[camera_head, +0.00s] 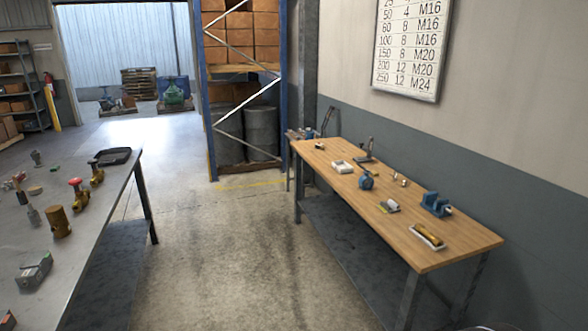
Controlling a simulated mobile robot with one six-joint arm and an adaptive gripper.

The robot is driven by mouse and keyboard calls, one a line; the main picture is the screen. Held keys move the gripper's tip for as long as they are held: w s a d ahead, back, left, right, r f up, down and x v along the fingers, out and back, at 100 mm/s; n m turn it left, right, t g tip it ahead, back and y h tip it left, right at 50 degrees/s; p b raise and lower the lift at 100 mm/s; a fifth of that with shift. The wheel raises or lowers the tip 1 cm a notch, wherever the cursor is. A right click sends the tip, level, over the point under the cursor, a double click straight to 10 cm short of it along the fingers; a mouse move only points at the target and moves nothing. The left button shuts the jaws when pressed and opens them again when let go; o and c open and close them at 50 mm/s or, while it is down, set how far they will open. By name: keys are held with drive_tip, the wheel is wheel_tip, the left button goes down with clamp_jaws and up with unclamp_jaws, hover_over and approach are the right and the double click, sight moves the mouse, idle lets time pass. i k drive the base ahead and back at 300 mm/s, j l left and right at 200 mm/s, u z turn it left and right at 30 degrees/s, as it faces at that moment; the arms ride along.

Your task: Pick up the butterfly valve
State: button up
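A small round blue piece (366,181), which looks like the butterfly valve, is on the wooden workbench (455,246) at the right. It is small in the picture, so its lever and bore cannot be made out. My gripper is not in view.
A blue vise (436,204), a yellow-brown item in a white tray (427,236), a white box (342,167) and a dark stand (366,150) share the workbench. Open concrete floor (230,250) lies between both tables. A blue-framed rack (209,110) stands behind.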

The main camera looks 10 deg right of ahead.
sight(365, 178)
drive_tip(key=i, duration=1.9)
drive_tip(key=i+z, duration=0.15)
drive_tip(key=i, duration=0.3)
drive_tip(key=i+j+z, duration=0.15)
drive_tip(key=i, duration=0.25)
drive_tip(key=i+z, duration=0.2)
drive_tip(key=i, duration=0.25)
drive_tip(key=i+j+z, duration=0.15)
drive_tip(key=i, duration=0.25)
drive_tip(key=i+l+z, duration=0.1)
drive_tip(key=i+z, duration=0.2)
drive_tip(key=z, duration=0.15)
drive_tip(key=i+z, duration=0.45)
drive_tip(key=k, duration=0.1)
